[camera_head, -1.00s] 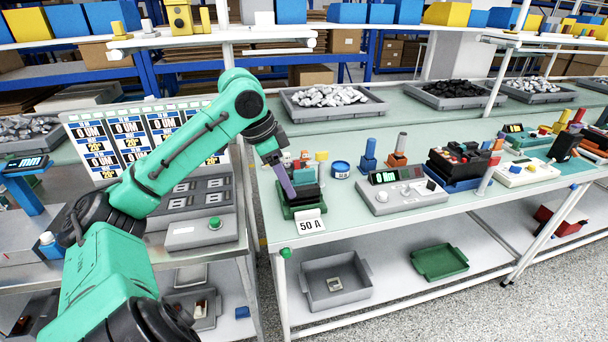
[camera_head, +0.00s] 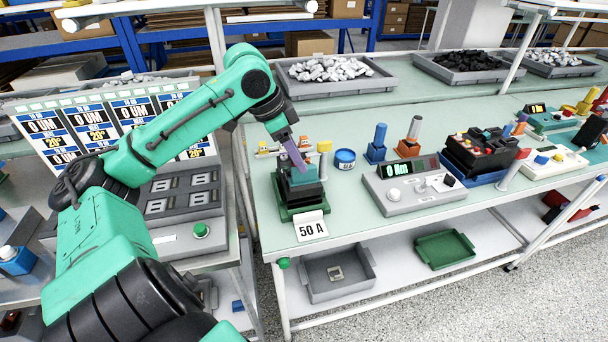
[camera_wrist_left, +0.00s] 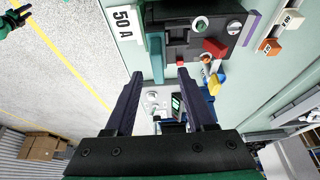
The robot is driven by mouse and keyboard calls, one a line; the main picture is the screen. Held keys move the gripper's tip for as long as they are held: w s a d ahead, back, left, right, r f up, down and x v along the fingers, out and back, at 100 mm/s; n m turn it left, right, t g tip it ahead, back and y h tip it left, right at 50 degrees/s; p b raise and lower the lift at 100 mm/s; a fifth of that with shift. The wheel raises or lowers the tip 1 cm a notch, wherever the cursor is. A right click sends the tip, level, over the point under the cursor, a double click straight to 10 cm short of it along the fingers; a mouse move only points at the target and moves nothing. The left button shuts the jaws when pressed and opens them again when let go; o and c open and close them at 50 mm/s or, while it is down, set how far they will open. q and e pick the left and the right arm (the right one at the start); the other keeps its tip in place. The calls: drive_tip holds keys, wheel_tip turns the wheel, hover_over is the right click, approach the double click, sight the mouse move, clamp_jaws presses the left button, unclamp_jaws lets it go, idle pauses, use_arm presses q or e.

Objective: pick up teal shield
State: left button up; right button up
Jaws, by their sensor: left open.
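The teal shield (camera_head: 302,178) is a small teal block on the dark breaker stand by the 50 A card, partly hidden behind my finger in the head view. In the left wrist view the teal shield (camera_wrist_left: 157,58) is a narrow upright strip along the edge of the dark unit. My left gripper (camera_head: 301,164) is at the shield in the head view. In the left wrist view the open left gripper (camera_wrist_left: 159,75) has its dark fingers on either side of the shield's lower end. I cannot tell whether they touch it. It holds nothing.
The breaker stand (camera_head: 288,211) has a 50 A card (camera_head: 311,228) in front. A blue tin (camera_head: 344,159) and a grey meter box (camera_head: 413,190) stand to its right. A green-and-dark shape (camera_wrist_left: 15,18), perhaps part of my right arm, shows in the wrist view's corner.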

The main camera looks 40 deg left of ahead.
sight(304, 177)
use_arm(q)
drive_tip(key=p+x, duration=0.1)
drive_tip(key=x, duration=0.3)
drive_tip(key=shift+d, duration=0.15)
drive_tip(key=shift+f, duration=0.15)
clamp_jaws()
use_arm(e)
drive_tip(key=shift+w+a+r, duration=0.55)
